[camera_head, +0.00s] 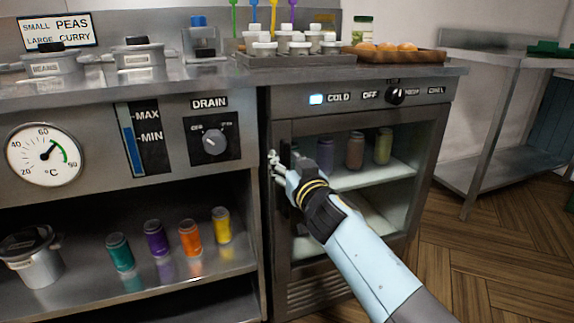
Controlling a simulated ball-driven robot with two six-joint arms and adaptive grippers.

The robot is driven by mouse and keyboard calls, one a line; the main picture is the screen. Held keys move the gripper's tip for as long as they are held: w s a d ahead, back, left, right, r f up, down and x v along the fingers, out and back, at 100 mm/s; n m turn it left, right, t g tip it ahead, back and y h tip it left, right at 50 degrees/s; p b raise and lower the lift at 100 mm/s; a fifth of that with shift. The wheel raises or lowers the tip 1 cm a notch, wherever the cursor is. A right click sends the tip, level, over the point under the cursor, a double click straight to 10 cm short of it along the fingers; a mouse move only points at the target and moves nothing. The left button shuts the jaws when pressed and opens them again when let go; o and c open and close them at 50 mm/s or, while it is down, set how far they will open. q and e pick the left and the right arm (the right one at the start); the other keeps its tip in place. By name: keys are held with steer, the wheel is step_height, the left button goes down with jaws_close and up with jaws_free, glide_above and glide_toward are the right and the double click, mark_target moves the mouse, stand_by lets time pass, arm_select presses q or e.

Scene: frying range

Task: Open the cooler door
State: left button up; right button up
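The cooler door (345,124) is under the right part of the counter. It looks closed, and cans on a shelf show through its pane. A dark upright handle (286,156) is at the door's left edge. My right gripper (275,162) is at this handle, its arm reaching in from the lower right. Its small fingertips are at or just beside the handle. I cannot tell whether they grip it, and the wrist hides the handle's lower part. My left gripper is not in view.
Above the door is a control panel (365,97) with a knob (396,96). To the left, an open shelf (190,275) holds several coloured cans and a metal pot (33,262). A steel table (490,110) stands at the right. Wooden floor (480,260) is clear right of the cooler.

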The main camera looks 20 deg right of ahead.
jaws_close()
stand_by(0.4)
